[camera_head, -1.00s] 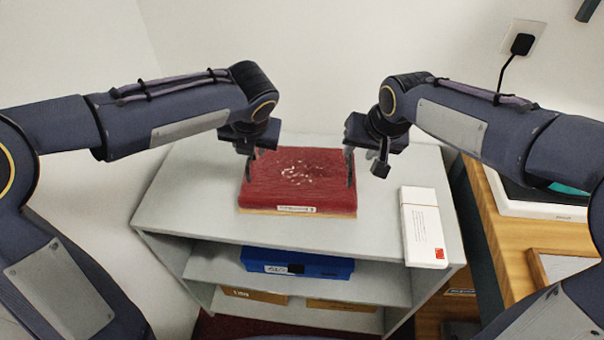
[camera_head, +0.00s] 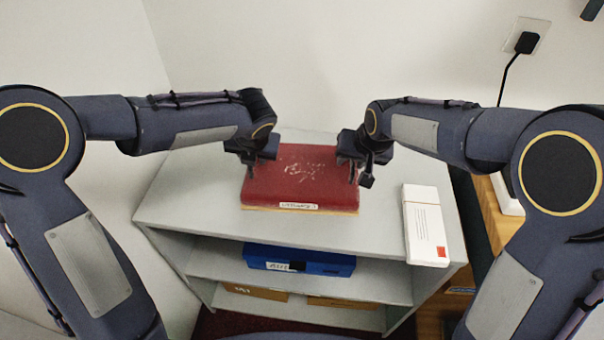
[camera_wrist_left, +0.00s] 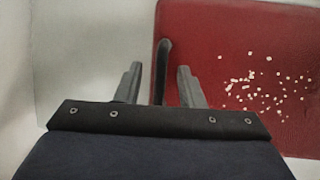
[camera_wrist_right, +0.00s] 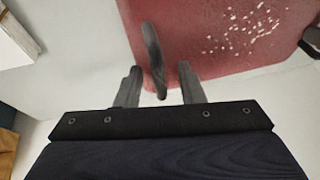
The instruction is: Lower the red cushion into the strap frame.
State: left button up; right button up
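The red cushion (camera_head: 300,180), flat with white specks on top, lies on the grey shelf unit's top. A tan layer (camera_head: 285,208) shows under its front edge, and a label (camera_head: 298,206) sits on its front. A dark upright loop (camera_wrist_left: 162,70) stands at its left edge, and another (camera_wrist_right: 152,60) at its right edge. My left gripper (camera_head: 257,172) is at the left edge; its open fingers stand either side of the left loop, apart from it. My right gripper (camera_head: 356,172) is open likewise around the right loop. I cannot pick out a separate strap frame.
A white box (camera_head: 426,225) with a red mark lies at the right of the grey top (camera_head: 190,205). A blue box (camera_head: 298,260) is on the shelf below. A wooden counter (camera_head: 497,215) stands at the right. Walls close off the back and left.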

pick_arm(q)
grip_shut()
pick_arm(e)
grip_shut()
pick_arm(q)
jog(key=shift+r, duration=0.15)
pick_arm(e)
jog(key=shift+r, duration=0.15)
